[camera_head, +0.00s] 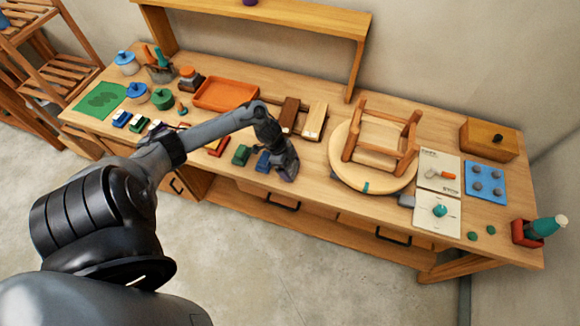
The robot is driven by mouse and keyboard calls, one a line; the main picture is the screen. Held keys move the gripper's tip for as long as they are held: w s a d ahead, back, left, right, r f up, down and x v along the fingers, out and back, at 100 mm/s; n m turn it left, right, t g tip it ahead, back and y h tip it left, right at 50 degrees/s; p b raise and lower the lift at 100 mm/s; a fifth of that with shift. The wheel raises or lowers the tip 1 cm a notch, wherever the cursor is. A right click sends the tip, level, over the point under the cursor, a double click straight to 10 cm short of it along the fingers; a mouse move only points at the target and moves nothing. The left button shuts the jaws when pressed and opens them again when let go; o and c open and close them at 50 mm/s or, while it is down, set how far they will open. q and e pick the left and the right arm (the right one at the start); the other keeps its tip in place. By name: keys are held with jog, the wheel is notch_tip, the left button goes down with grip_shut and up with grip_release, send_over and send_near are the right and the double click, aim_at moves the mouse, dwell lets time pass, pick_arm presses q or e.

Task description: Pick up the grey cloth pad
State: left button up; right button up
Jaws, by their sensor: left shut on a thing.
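My left gripper (286,168) reaches over the front of the workbench and points down near its front edge. It is shut on a small grey thing that looks like the grey cloth pad (289,176). The pad is mostly hidden by the dark fingers, and I cannot tell whether it touches the bench top. A blue block (263,161) lies just left of the gripper. My right gripper is not in view.
A round wooden seat (345,178) with an upturned leg frame (382,140) stands right of the gripper. An orange tray (225,93) and two wooden brushes or blocks (314,121) lie behind. A green block (241,155) is close on the left.

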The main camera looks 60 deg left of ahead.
aim_at(290, 164)
pick_arm(q)
notch_tip(290, 164, up, 18)
jog(key=p, duration=0.1)
dwell(0.5)
jog(key=o, duration=0.3)
jog(key=shift+c, duration=0.9)
